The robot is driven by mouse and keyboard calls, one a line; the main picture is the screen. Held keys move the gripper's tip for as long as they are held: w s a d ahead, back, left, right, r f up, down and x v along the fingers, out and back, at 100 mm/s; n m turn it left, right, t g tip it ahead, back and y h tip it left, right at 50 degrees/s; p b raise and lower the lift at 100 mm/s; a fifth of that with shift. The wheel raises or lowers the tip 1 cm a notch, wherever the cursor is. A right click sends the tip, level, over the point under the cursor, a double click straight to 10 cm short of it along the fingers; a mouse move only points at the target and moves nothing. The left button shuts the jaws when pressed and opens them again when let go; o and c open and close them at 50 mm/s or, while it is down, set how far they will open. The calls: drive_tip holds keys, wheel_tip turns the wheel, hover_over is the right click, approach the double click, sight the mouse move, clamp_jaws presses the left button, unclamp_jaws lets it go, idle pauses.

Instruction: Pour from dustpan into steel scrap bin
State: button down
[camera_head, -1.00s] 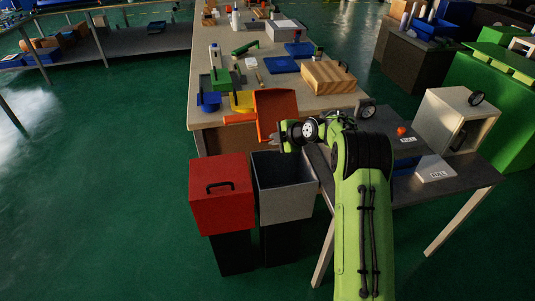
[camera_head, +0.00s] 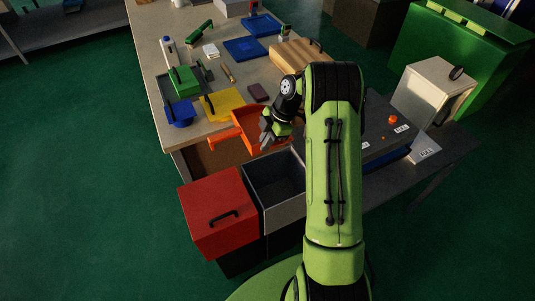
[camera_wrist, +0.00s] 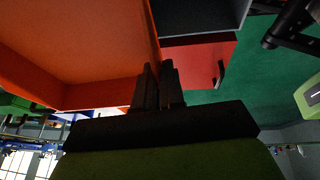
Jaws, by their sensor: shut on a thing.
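The orange dustpan (camera_head: 258,118) is a shallow pan, held beside the bench's near end and just beyond the grey bin in the head view. My gripper (camera_head: 267,132) is shut on it at its right side. In the wrist view the dustpan (camera_wrist: 75,45) fills the upper left, with my fingers (camera_wrist: 157,88) at its edge. What lies in the dustpan cannot be made out. An open grey bin (camera_head: 284,212), which looks like the steel scrap bin, stands below and nearer than the dustpan. Its inside looks dark.
A red bin (camera_head: 205,207) with a closed, handled lid stands left of the grey bin. The bench (camera_head: 147,55) holds a yellow tray (camera_head: 222,104), a blue container (camera_head: 181,114) and a wooden box (camera_head: 300,58). A dark side table (camera_head: 445,165) is at right. Left floor is clear.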

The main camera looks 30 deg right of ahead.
drive_tip(key=shift+w+a+f, duration=0.1)
drive_tip(key=shift+w+f, duration=0.1)
drive_tip(key=shift+w, duration=0.25)
drive_tip(key=r+p, duration=0.1)
drive_tip(key=s+r+p, duration=0.1)
drive_tip(key=r, duration=0.1)
drive_tip(key=shift+r+g+p, duration=0.3)
drive_tip(key=shift+r+p, duration=0.05)
drive_tip(key=shift+p, duration=0.2)
drive_tip(key=shift+s+f, duration=0.1)
drive_tip(key=shift+s, duration=0.05)
